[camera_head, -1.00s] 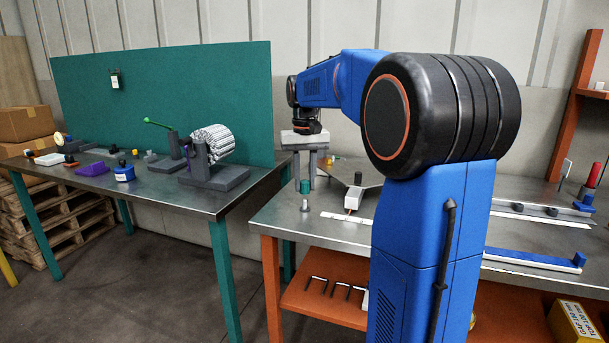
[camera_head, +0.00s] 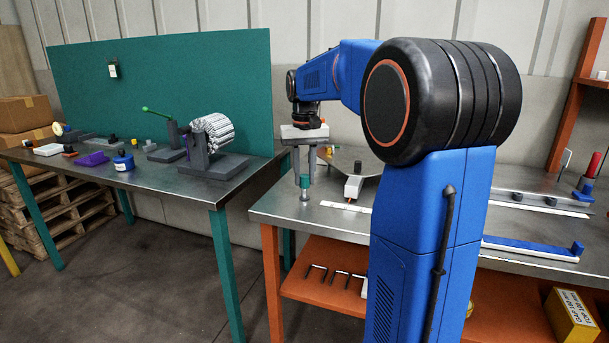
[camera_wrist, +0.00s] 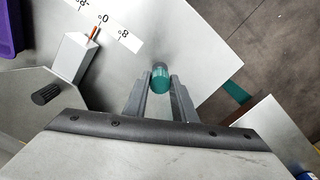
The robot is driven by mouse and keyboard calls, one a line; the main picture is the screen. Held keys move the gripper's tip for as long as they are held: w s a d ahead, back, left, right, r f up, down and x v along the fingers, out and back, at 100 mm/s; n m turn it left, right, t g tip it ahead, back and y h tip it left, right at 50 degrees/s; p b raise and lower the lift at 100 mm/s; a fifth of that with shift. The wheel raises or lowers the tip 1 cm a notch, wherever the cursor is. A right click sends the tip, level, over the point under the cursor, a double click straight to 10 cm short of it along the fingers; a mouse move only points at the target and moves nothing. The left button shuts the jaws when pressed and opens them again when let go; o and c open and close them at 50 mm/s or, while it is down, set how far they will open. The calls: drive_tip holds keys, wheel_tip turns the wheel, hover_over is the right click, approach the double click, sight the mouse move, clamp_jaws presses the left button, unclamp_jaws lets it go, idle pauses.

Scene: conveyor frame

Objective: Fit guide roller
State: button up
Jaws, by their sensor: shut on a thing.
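A small green roller (camera_head: 305,182) stands upright near the left front corner of the steel table, with a grey foot below it. The roller also shows in the wrist view (camera_wrist: 160,79), dark at one end. My gripper (camera_head: 304,178) points straight down over it, with one grey finger on each side. In the wrist view my gripper (camera_wrist: 160,84) is closed on the green roller at the fingertips. The roller's lower part is partly hidden there.
A white block with an orange pointer (camera_wrist: 72,58) and a marked white strip (camera_wrist: 110,24) lie close by. A grey plate with a black knob (camera_wrist: 46,94) is beside them. A second table (camera_head: 190,190) with several parts stands left, across a floor gap.

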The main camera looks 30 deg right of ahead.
drive_tip(key=shift+f, duration=1.85)
drive_tip(key=o, duration=1.1)
wheel_tip(320, 180, up, 17)
drive_tip(key=shift+r, duration=0.2)
